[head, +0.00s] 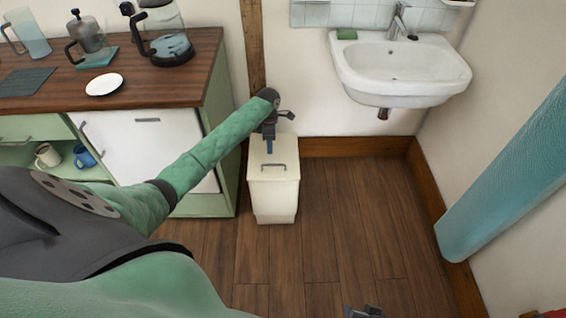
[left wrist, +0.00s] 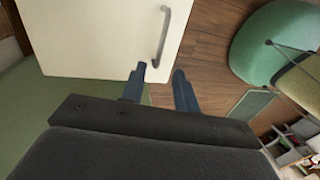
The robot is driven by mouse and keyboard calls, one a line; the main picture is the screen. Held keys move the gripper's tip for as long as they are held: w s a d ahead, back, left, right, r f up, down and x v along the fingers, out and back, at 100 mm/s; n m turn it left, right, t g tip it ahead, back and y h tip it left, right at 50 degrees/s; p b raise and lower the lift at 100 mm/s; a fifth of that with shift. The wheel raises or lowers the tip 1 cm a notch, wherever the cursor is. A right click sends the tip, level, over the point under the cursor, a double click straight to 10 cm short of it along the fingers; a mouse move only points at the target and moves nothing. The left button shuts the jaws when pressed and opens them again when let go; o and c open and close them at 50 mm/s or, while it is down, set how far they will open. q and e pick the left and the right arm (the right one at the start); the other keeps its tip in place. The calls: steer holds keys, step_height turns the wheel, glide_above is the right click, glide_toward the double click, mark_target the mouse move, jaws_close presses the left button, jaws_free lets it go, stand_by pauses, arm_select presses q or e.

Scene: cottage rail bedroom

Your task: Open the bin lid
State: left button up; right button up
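The cream bin (head: 274,196) stands on the floor beside the counter. Its lid (head: 286,153) looks shut and has a grey bar handle (head: 273,167) near the front edge. I cannot tell if a finger touches the lid. My right gripper (head: 363,312) barely shows at the bottom edge; its fingers are unclear.
The green counter unit (head: 222,150) stands close on the bin's left, with a glass coffee pot (head: 168,40) and a white plate (head: 104,84) on top. A sink (head: 400,68) hangs on the wall to the right. Wooden floor (head: 350,220) is clear right of the bin.

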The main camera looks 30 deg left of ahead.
arm_select(q)
glide_above(271, 169)
steer(key=shift+f, duration=3.75)
steer(key=shift+c, duration=0.4)
jaws_close()
